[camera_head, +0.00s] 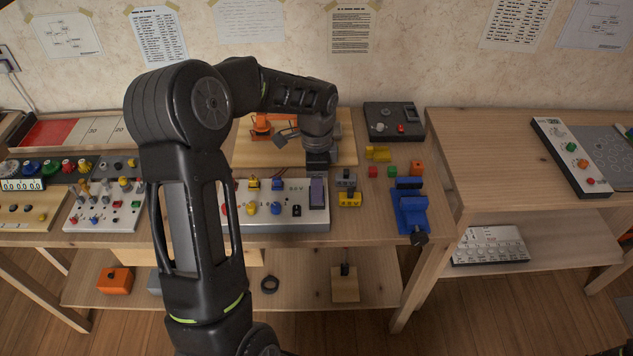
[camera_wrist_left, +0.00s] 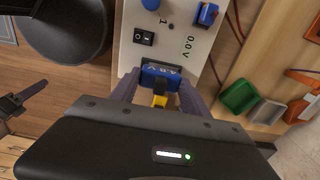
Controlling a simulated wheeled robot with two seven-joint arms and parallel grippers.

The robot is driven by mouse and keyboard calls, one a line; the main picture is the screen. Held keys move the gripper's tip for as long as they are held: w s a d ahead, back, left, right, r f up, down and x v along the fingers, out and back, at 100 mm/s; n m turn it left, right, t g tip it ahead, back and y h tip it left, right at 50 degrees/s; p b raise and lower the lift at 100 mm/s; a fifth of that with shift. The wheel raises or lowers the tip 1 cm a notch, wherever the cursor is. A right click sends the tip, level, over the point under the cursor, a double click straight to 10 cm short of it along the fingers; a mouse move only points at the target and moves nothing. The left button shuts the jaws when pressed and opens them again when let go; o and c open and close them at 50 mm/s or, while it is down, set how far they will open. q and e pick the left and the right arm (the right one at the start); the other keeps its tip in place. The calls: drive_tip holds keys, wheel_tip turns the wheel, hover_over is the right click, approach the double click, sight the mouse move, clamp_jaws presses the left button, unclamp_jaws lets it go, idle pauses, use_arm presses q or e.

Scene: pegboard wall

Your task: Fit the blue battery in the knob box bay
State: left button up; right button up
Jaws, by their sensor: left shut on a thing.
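The knob box (camera_head: 262,224) is a pale panel box with yellow and blue knobs at the table's front edge. My left gripper (camera_head: 318,192) points down at the box's right end. It is shut on the blue battery (camera_wrist_left: 160,72), which is at a dark-edged bay at the end of the panel. How deep the battery sits is hidden by the fingers. In the head view I cannot make out the battery. My right gripper is not in view.
Grey and yellow blocks (camera_head: 349,198) stand just right of the box. A blue vise (camera_head: 409,212) is farther right, and a dark box (camera_head: 394,120) is behind. Another knobbed panel (camera_head: 105,207) lies left. The right table (camera_head: 490,160) has free room.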

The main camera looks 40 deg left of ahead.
use_arm(q)
drive_tip(key=shift+f, duration=0.2)
idle(0.7)
drive_tip(key=shift+f, duration=0.3)
drive_tip(key=shift+f+b, duration=0.25)
drive_tip(key=shift+b, duration=0.15)
idle(0.4)
drive_tip(key=o, duration=1.5)
drive_tip(key=shift+o, duration=0.4)
drive_tip(key=o, duration=0.4)
drive_tip(key=shift+c, duration=0.2)
drive_tip(key=shift+r, duration=0.1)
